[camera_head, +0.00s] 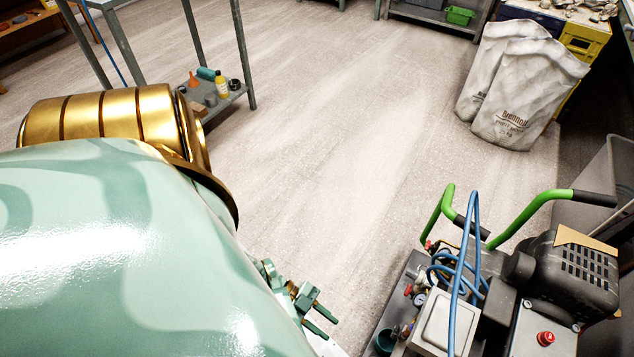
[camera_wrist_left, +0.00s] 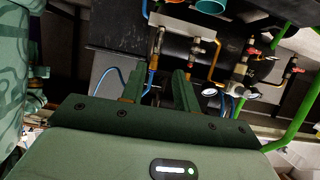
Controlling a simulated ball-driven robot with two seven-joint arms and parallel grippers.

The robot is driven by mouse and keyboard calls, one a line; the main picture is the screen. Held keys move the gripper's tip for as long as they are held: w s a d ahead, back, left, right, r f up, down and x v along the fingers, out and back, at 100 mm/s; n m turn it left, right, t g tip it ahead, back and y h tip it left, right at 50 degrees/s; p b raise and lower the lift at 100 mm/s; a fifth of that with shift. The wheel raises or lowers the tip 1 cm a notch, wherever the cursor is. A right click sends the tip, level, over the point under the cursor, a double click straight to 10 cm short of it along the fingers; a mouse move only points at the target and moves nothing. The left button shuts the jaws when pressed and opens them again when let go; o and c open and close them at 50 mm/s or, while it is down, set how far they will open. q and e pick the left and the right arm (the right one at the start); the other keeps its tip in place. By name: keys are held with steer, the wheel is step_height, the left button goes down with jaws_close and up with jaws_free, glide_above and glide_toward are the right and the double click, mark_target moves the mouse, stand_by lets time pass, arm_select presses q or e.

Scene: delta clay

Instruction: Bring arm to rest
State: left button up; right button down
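My left gripper (camera_head: 329,325) shows small and dark green at the lower middle of the head view, beyond a large mint-green part of my own body. In the left wrist view, its two fingers (camera_wrist_left: 159,88) stand apart with nothing between them, so it is open and empty. Past the fingers are metal pipes and valves (camera_wrist_left: 195,50) on a dark panel; I cannot tell how far away they are. My right gripper shows in neither view.
A wheeled machine with a black motor (camera_head: 575,275), green handles and blue hoses stands at the lower right. White sacks (camera_head: 520,95) stand at the upper right. A metal table's lower shelf (camera_head: 218,104) holds bottles at the upper left. The pale floor (camera_head: 330,130) between is clear.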

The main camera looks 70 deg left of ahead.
arm_select(q)
steer(key=shift+s+a+r, duration=0.2)
steer(key=shift+s+a, duration=0.05)
steer(key=shift+a, duration=0.15)
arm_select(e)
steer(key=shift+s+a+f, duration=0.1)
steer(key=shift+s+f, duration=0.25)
